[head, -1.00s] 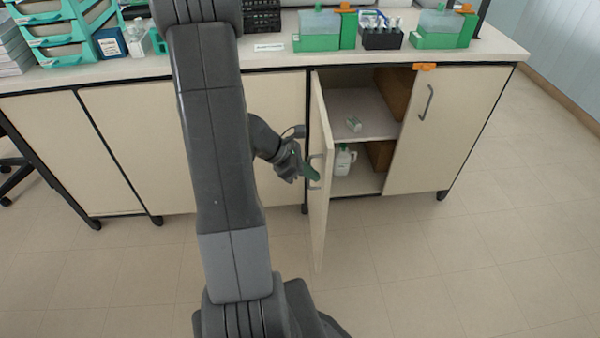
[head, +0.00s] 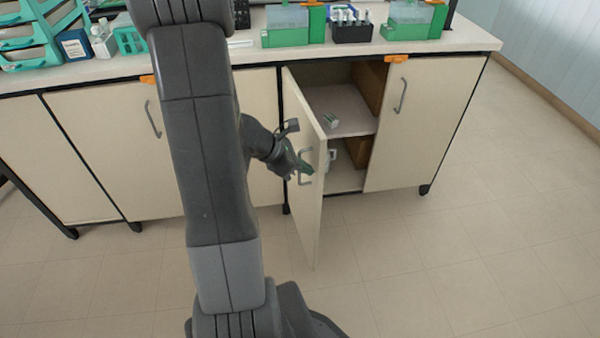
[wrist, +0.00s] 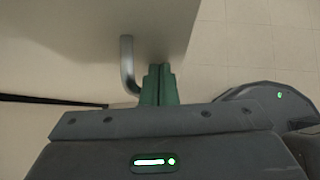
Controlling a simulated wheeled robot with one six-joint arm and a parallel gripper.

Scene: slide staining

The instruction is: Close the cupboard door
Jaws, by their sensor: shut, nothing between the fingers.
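The cupboard door (head: 306,215) stands open, swung out from the left side of the cupboard opening (head: 345,140). Its outer face shows in the head view, with a grey bar handle (head: 304,166) on it. My gripper (head: 306,168) is at the outer face by the handle. In the wrist view its green fingers (wrist: 158,84) are shut together, next to the handle (wrist: 127,65), with their tips against or very near the door face (wrist: 90,30). I cannot tell whether they touch it. Nothing is between the fingers.
Inside the cupboard are a small box (head: 331,120) on the shelf and a partly hidden white bottle (head: 333,155). A closed door (head: 420,120) is on the right. The counter (head: 350,52) holds green containers (head: 412,22) and a dark rack (head: 350,25). Floor is free at right.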

